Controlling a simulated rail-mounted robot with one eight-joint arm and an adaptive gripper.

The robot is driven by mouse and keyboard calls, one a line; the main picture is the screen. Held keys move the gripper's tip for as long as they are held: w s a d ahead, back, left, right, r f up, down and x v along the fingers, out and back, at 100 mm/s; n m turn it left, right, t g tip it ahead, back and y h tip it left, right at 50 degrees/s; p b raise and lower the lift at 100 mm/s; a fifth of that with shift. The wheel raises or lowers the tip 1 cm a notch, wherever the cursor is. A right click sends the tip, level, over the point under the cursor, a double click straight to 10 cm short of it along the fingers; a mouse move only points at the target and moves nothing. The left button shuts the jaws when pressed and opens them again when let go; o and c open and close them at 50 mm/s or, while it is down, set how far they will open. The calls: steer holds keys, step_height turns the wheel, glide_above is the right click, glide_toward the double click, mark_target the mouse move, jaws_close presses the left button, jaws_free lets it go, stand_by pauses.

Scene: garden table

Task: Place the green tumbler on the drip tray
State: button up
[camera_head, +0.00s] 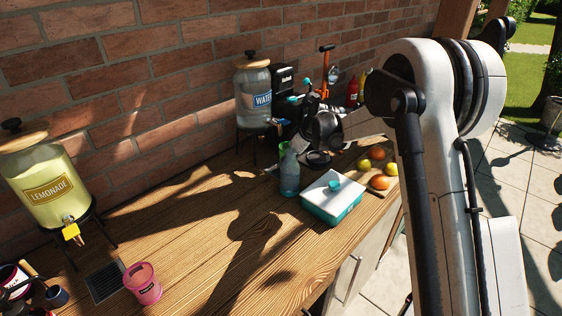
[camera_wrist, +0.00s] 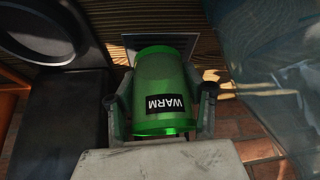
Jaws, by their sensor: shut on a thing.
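The green tumbler (camera_wrist: 160,85) with a black "WARM" label is between the fingers of my gripper (camera_wrist: 160,108) in the wrist view. The gripper is shut on it. In the head view a small green part of the tumbler (camera_head: 284,148) shows behind a bottle, and my gripper is mostly hidden there. A dark slatted drip tray (camera_head: 107,282) lies on the table at the lower left, in front of the lemonade dispenser. A grey flat piece (camera_wrist: 160,42) shows beyond the tumbler in the wrist view; I cannot tell whether it is another tray.
The lemonade dispenser (camera_head: 48,185) stands left, and the water dispenser (camera_head: 253,92) stands near my gripper. A pink tumbler (camera_head: 142,283) stands beside the slatted tray. A teal bottle (camera_head: 290,177) and white-lidded box (camera_head: 331,203) are close in front. The table middle is clear.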

steer(key=shift+w+a+f, duration=0.3)
steer(key=shift+a+f, duration=0.15)
steer(key=shift+a, duration=0.15)
steer(key=shift+w+a+f, duration=0.3)
steer(key=shift+a+f, duration=0.1)
steer(key=shift+a, duration=0.15)
steer(key=shift+w+a+f, duration=0.1)
steer(key=shift+a+f, duration=0.05)
steer(key=shift+f, duration=0.1)
steer(key=shift+f, duration=0.15)
steer(key=o, duration=1.3)
steer(key=shift+c, duration=0.2)
steer(key=shift+r+p, duration=0.2)
steer(key=shift+p, duration=0.15)
steer(key=b+v, duration=0.1)
steer(key=v, duration=1.1)
